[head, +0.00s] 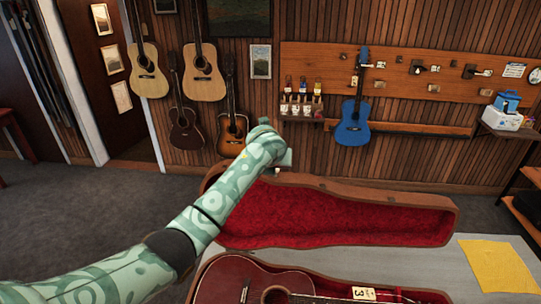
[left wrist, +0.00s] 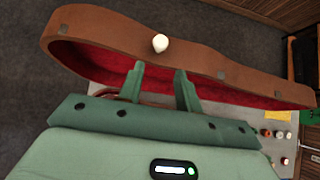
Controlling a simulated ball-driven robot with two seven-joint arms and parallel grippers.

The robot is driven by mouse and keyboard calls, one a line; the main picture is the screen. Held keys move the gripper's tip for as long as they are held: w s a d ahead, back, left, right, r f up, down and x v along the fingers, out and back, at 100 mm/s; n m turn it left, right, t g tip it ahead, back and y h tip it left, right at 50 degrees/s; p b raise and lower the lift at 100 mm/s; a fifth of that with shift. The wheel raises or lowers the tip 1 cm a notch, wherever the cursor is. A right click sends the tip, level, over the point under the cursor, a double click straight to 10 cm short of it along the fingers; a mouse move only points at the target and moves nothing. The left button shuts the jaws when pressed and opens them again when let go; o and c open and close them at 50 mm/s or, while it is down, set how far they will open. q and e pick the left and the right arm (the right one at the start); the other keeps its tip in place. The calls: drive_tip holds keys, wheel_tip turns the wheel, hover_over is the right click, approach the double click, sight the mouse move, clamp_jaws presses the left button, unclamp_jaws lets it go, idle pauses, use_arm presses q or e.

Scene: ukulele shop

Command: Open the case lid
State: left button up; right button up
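The case lid (head: 335,213) stands raised at the back of the case, its red lining facing me. The case base (head: 418,293) lies on the table with a dark red ukulele (head: 235,281) in it. My left arm reaches across the lid's left part; its hand is near the lid's upper edge, and the fingers are hard to make out there. In the left wrist view, my left gripper (left wrist: 159,68) has its two green fingers apart, in front of the brown lid (left wrist: 100,27). A white round thing (left wrist: 160,42) shows at the lid beyond the fingertips. My right gripper is out of view.
The grey table (head: 480,280) has a yellow cloth (head: 500,266) on its right. A blue guitar (head: 353,125) and several others hang on the back wall. A shelf with a white and blue box (head: 503,118) is at right. Grey floor lies open at left.

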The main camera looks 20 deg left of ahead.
use_arm(q)
drive_tip(key=v, duration=0.6)
drive_tip(key=shift+s+r, duration=0.2)
